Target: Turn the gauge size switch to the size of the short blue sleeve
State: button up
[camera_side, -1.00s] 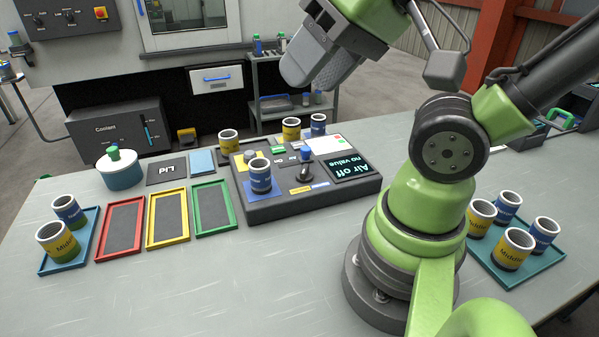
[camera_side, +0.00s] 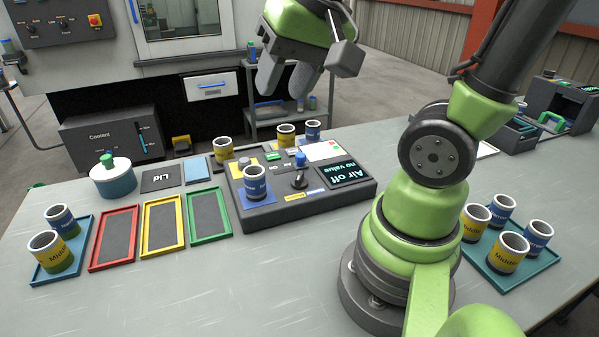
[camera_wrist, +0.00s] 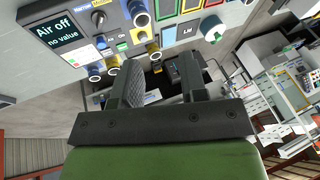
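The gauge box (camera_side: 265,215) stands mid-bench, its display reading "Air off, no value". The size switch (camera_side: 299,181) is a small knob on it, between a blue sleeve (camera_side: 256,185) and the display; it shows in the wrist view (camera_wrist: 98,18) near a blue and a yellow label. I cannot tell which label it points to. Other blue sleeves stand behind the box (camera_side: 313,130), in the left tray (camera_side: 60,222) and in the right tray. I cannot tell which is the short one. My gripper (camera_side: 287,80) is open and empty, above and behind the box.
Red (camera_side: 94,262), yellow (camera_side: 149,254) and green (camera_side: 194,241) framed trays lie left of the box. A lidded pot (camera_side: 113,181) stands beyond them. Yellow sleeves stand behind the box and in both blue trays (camera_side: 40,277). The front of the bench is clear.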

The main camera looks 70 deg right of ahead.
jog(key=w+d+f+m+g, duration=0.3)
jog(key=w+d+f+m, duration=0.15)
jog(key=d+f, duration=0.25)
jog(key=m+g, duration=0.2)
jog(key=m, duration=0.2)
send_near(300, 175)
jog(key=shift+n, duration=0.25)
notch_tip(300, 175, down, 9)
jog(key=shift+w+a+f, duration=0.1)
jog(key=shift+w+a, duration=0.05)
jog(key=shift+w, duration=0.05)
grip_shut()
